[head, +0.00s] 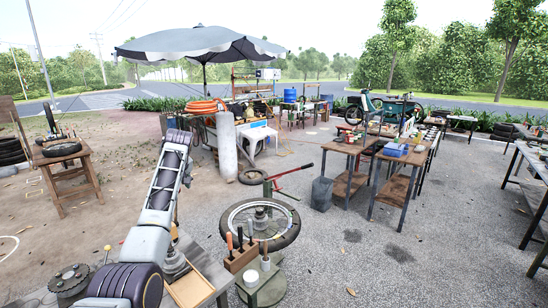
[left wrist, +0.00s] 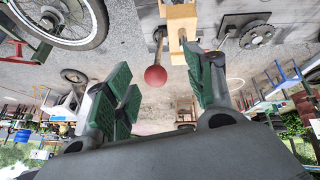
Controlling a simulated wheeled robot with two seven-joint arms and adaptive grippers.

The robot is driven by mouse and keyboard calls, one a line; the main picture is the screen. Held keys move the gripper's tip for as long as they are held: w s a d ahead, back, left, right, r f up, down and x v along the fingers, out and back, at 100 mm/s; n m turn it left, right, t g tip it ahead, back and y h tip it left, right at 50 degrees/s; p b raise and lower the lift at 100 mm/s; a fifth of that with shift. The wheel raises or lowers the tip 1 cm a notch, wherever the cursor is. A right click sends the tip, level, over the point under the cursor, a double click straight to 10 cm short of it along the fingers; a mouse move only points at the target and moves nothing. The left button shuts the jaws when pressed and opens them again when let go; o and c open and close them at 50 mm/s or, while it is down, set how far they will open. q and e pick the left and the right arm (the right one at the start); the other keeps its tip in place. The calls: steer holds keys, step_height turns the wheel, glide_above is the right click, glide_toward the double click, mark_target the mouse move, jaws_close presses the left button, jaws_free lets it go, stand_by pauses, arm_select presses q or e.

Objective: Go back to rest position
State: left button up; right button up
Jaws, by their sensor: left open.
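My left gripper (left wrist: 160,65) shows in the left wrist view, with dark green pads spread apart and nothing held between them. A red ball-ended handle (left wrist: 155,76) appears in the gap between the fingers, beyond them and apart from the pads as far as I can tell. In the head view my left arm (head: 160,195) rises from the lower left and bends over. The fingers cannot be made out there. My right gripper is in neither view.
The tool rack (head: 241,257) with several upright handles stands just right of my left arm. A spoked wheel (head: 288,232) lies on a stand behind it. A wooden table (head: 62,165) is at left, workbenches (head: 350,148) at right. Open gravel lies front right.

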arm_select(q)
steer(key=s+d+f+m+h, duration=0.1)
steer(key=s+d+f+m, duration=0.2)
steer(key=s+f, duration=0.85)
steer(key=s+d+f+m, duration=0.2)
steer(key=s+f+m, duration=0.2)
steer(key=s+f, duration=0.75)
steer(key=s+d+f+m+g+h, duration=0.1)
steer(key=s+d+f+m+h, duration=0.3)
steer(key=s, duration=0.9)
steer(key=s+d+f+m+y, duration=0.1)
steer(key=s+d+f+m, duration=0.3)
steer(key=s, duration=0.9)
step_height(320, 180, down, 34)
steer(key=s+d+n+g+b, duration=0.1)
steer(key=s+b, duration=0.1)
steer(key=s+a+f+b, duration=0.1)
steer(key=s+a+f, duration=0.1)
steer(key=s+f, duration=0.9)
steer(key=s+a+f+g+b, duration=0.1)
steer(key=s+a+f, duration=0.1)
steer(key=s+f, duration=0.8)
steer(key=shift+s+f+g, duration=0.3)
steer(key=shift+s+f, duration=0.1)
steer(key=shift+s, duration=0.45)
steer(key=shift+d, duration=0.1)
